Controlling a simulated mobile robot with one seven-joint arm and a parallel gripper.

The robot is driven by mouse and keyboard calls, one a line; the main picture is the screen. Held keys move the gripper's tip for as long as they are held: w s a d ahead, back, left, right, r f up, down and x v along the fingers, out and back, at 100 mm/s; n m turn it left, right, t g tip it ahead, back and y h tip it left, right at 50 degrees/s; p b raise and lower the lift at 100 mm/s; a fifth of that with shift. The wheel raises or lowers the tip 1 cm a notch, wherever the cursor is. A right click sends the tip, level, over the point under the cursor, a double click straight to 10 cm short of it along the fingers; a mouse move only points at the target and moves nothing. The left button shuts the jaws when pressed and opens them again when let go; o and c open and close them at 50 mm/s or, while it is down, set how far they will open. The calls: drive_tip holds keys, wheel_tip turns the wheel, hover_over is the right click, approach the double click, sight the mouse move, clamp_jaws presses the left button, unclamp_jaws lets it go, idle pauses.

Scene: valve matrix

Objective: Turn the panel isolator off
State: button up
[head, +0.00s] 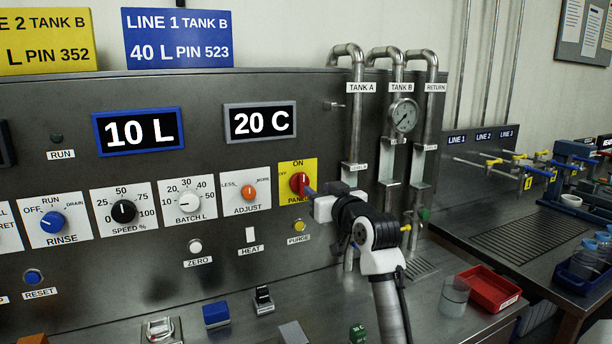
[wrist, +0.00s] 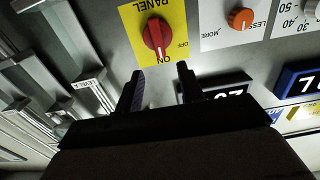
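The panel isolator is a red rotary knob (head: 298,182) on a yellow plate (head: 297,167) marked ON at the top and OFF at the left, at the right end of the row of dials. In the upside-down wrist view the red knob (wrist: 156,37) shows whole, its white mark towards ON. My gripper (head: 310,189) is at the panel just right of the knob in the head view and hides part of the plate. In the wrist view my gripper (wrist: 160,72) is open and empty, its two dark fingers apart. The knob appears ahead of the fingertips, not between them.
Left of the isolator is the orange ADJUST knob (head: 249,192). A yellow PURGE button (head: 299,226) sits below the plate. Vertical pipes with a gauge (head: 403,116) stand close on the right. A red bin (head: 488,293) and a cup (head: 455,296) are on the bench.

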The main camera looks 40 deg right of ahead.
sight(304, 179)
drive_tip(key=p+x, duration=0.2)
drive_tip(key=x, duration=0.4)
drive_tip(key=shift+w+d+r, duration=0.1)
drive_tip(key=shift+w+r, duration=0.05)
drive_tip(key=shift+w, duration=0.15)
drive_tip(key=shift+w+d+p, duration=0.2)
drive_tip(key=shift+w+p, duration=0.15)
drive_tip(key=shift+w, duration=0.35)
clamp_jaws()
